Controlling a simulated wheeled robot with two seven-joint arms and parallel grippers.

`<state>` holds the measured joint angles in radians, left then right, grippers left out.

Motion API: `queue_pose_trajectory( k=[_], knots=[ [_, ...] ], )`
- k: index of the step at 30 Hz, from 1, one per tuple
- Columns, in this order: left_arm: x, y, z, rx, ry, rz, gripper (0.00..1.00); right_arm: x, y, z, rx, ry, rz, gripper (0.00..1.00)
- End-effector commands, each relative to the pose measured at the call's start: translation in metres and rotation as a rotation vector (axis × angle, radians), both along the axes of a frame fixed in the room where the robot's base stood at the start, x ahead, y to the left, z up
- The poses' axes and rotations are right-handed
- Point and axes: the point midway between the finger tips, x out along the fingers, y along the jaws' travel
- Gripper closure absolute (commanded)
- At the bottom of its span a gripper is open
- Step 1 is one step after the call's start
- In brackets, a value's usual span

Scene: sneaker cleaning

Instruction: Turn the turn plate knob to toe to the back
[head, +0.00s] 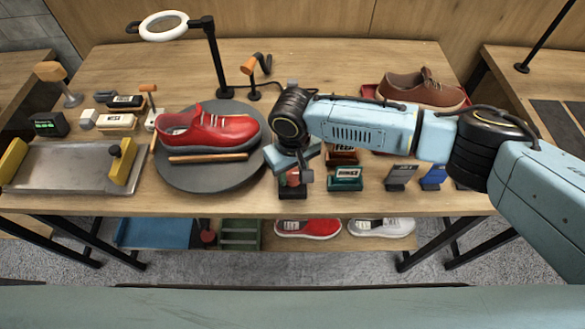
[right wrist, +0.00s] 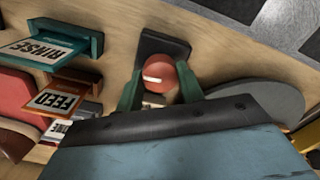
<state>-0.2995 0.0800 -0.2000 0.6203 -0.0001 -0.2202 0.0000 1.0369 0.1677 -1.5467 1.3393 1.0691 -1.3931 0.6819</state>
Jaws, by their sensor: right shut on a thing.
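The red knob (head: 293,178) sits on a small dark base just right of the plate. My right gripper (head: 291,172) is over it, partly hiding it. In the right wrist view the red knob (right wrist: 172,78) with a white mark is between the green fingers, which are shut on it. My left gripper is not in view.
A wooden stick (head: 208,158) lies on the plate before the sneaker. A green RINSE holder (head: 345,180) stands close right of the knob. A brown shoe (head: 420,90) is at the back right. A ring lamp (head: 163,26) and a metal tray (head: 75,168) are left.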

Motion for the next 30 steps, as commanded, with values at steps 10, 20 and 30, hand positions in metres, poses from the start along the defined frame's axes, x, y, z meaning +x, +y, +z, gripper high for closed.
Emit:
queue_pose_trajectory(
  k=[10, 20, 30],
  knots=[
    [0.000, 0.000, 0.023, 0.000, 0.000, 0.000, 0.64, 0.000, 0.000, 0.003, 0.002, 0.001, 0.256, 0.85],
    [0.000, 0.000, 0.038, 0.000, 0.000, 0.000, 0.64, 0.000, 0.001, 0.002, 0.002, 0.000, 0.570, 0.85],
    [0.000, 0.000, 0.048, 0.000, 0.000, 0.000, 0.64, 0.000, 0.001, 0.002, 0.003, -0.001, 0.894, 0.85]
  ],
)
